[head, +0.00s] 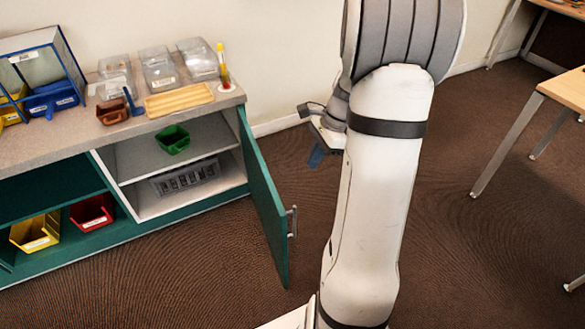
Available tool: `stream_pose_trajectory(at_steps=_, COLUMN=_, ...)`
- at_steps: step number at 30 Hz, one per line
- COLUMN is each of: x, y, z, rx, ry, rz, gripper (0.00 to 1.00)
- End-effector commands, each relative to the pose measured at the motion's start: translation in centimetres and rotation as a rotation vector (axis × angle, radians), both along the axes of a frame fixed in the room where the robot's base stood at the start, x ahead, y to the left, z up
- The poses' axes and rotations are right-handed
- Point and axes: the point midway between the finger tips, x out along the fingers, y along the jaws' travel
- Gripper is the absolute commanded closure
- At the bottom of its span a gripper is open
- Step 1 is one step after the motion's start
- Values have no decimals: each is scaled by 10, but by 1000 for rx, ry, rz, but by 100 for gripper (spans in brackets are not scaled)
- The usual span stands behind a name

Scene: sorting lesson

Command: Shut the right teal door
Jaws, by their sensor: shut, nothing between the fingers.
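The right teal door (262,200) stands open on the right end of the low cabinet, swung out towards the front, with a metal handle (292,221) on its outer face. Behind it, the white-shelved compartment (140,158) is open to view. My gripper (316,157) is in the air to the right of the door, apart from it, with its dark blue fingers pointing down. It is shut and empty. My arm hides part of the floor behind it.
A green bin (173,139) and a grey basket (186,176) sit on the shelves. Yellow (36,232) and red (93,212) bins stand in the left compartment. The counter holds clear bins and a wooden tray (179,100). Carpet is clear around the door; tables stand at right.

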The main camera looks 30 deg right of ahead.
Motion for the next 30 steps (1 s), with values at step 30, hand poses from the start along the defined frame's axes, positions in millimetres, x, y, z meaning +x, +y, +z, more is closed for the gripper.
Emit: stream_pose_trajectory(at_steps=30, x=9, y=74, z=-93, rx=2, ry=3, rz=-14, gripper=100)
